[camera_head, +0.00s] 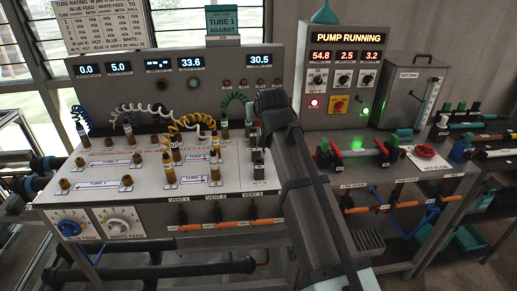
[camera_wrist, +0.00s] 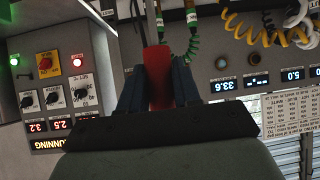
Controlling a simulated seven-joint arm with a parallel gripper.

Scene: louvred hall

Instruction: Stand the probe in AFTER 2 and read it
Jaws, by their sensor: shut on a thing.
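My gripper (camera_wrist: 158,62) is shut on a red block-like piece (camera_wrist: 160,92) in the wrist view, which is upside down. I cannot tell whether this piece is part of a probe or a fixed handle. In the head view my arm hides the fingertips and the held piece. Brass sockets stand on the white bench panel, several with upright probes on coiled leads. Yellow-lead probes (camera_head: 175,150) stand mid-panel, and a probe with a green lead (camera_head: 224,130) stands further right. The labels TUBE 1 and TUBE 2 (camera_head: 193,180) show; AFTER 2 is not legible.
The display panel (camera_head: 180,85) stands behind, showing 33.6, 30.5 and one dashed readout. The pump box (camera_head: 342,75) reads PUMP RUNNING. A hot tank (camera_head: 405,85) and a red valve wheel (camera_head: 426,151) are at right. Coiled leads crowd the space above the panel.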

